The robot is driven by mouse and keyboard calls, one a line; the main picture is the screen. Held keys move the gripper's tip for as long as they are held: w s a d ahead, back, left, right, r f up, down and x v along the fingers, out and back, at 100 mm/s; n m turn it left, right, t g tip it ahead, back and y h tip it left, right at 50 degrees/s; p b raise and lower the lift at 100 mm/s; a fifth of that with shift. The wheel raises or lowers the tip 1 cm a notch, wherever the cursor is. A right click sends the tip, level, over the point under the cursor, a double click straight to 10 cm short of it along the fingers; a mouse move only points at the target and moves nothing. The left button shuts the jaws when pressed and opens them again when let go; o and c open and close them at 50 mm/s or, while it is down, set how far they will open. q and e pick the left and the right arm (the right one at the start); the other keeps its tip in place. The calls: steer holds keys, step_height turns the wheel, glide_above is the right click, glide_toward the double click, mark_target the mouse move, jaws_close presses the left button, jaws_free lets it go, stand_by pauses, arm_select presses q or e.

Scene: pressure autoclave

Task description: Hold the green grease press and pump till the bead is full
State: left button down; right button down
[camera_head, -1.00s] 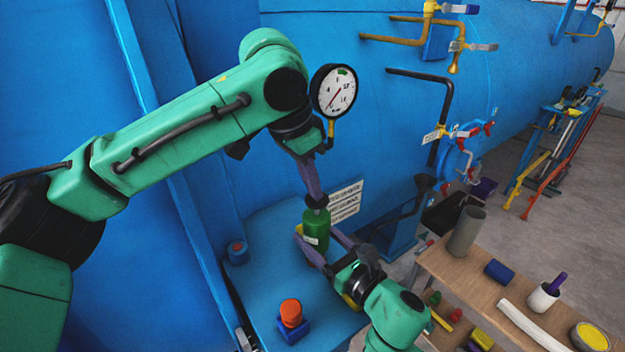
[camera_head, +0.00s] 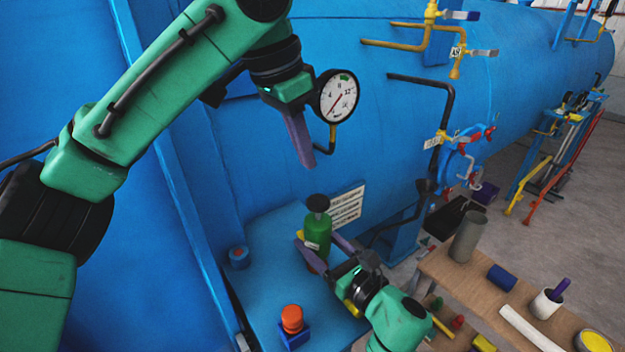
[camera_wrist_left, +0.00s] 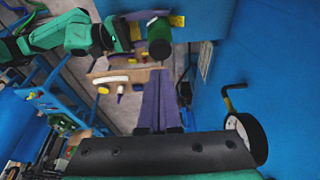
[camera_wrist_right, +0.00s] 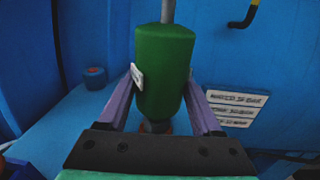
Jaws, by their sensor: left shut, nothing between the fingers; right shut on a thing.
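The green grease press (camera_head: 317,236) stands upright above the blue ledge, with a dark round knob (camera_head: 317,203) on top. It fills the middle of the right wrist view (camera_wrist_right: 165,75), a small white label on its side. My right gripper (camera_head: 314,250) is shut around its body, one purple finger on each side. My left gripper (camera_head: 308,160) is shut and empty, pointing down above the knob with a clear gap. In the left wrist view its fingers (camera_wrist_left: 160,85) are together, and the press top (camera_wrist_left: 159,47) shows beyond them. The bead is not discernible.
A round gauge (camera_head: 339,97) on the blue vessel is close beside my left gripper. An orange-red button (camera_head: 292,319) and a smaller blue-based one (camera_head: 239,256) are on the ledge (camera_head: 272,235). A wooden table (camera_head: 455,283) with a grey cylinder (camera_head: 467,235) stands right.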

arm_select(q)
steer(key=v, duration=0.4)
steer(key=shift+r, duration=0.1)
stand_by(1.1)
arm_select(e)
jaws_free()
steer(key=v, duration=1.1)
steer(key=shift+s+d, duration=0.35)
steer(key=shift+s, duration=0.1)
